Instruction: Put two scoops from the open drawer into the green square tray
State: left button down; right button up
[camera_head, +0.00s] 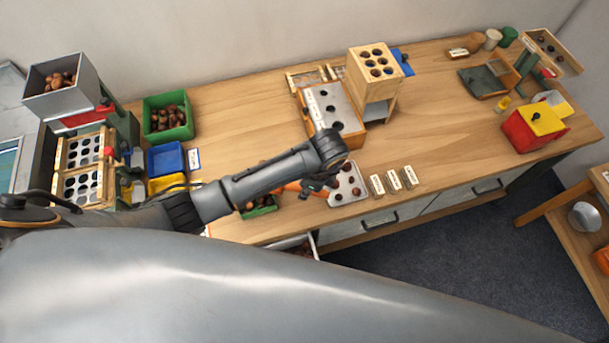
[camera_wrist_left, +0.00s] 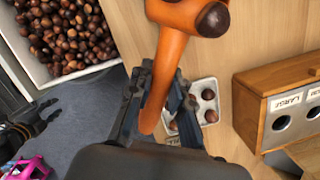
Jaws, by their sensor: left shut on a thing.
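My left gripper (camera_wrist_left: 160,98) is shut on the handle of an orange scoop (camera_wrist_left: 163,70). A brown chestnut (camera_wrist_left: 213,19) shows at the scoop's bowl. In the head view my left gripper (camera_head: 325,181) is over the front of the bench, and a bit of the orange scoop shows left of it. The green tray (camera_head: 268,209) lies at the bench's front edge, partly hidden by my arm, with brown chestnuts in it. The open drawer (camera_head: 313,246) is mostly hidden below the edge; in the wrist view the drawer (camera_wrist_left: 113,63) is full of chestnuts. A dark jointed part, likely my right gripper (camera_wrist_left: 35,128), is over the floor.
A pale tray with round hollows (camera_head: 357,193) holds a few chestnuts near the gripper. A wooden box labelled LARGE (camera_wrist_left: 270,92) stands beside it. Several label cards (camera_head: 393,180) lie to the right. A green bin (camera_head: 150,133) of chestnuts stands back left. The bench's middle right is clear.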

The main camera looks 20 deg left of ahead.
aim_at(297, 188)
pick_arm(q)
jog(key=shift+s+f+n, duration=0.1)
jog(key=shift+s+n, duration=0.15)
jog(key=shift+n, duration=0.25)
jog(key=shift+a+f+h, duration=0.15)
jog(key=shift+a+h, duration=0.15)
jog(key=shift+h, duration=0.6)
jog(key=shift+s+a+f+h+b, duration=0.15)
jog(key=shift+a+h+b, duration=0.1)
jog(key=shift+h+b, duration=0.35)
jog(key=r+h, duration=0.1)
jog(key=a+r+h, duration=0.1)
jog(key=r, duration=0.1)
jog(key=shift+a+h, duration=0.2)
jog(key=shift+h, duration=0.1)
jog(key=shift+a+r+h+b, duration=0.85)
jog(key=shift+r+h+b, duration=0.15)
jog(key=shift+h, duration=0.2)
jog(key=a+r+h, duration=0.2)
jog(key=a+h, duration=0.1)
jog(key=shift+s+a+r+t, duration=0.15)
jog(key=shift+r+t, duration=0.1)
jog(key=shift+t, duration=0.15)
jog(key=shift+a+r+h, duration=0.6)
jog(key=shift+a+h, duration=0.3)
jog(key=shift+h, duration=0.1)
jog(key=shift+d, duration=0.1)
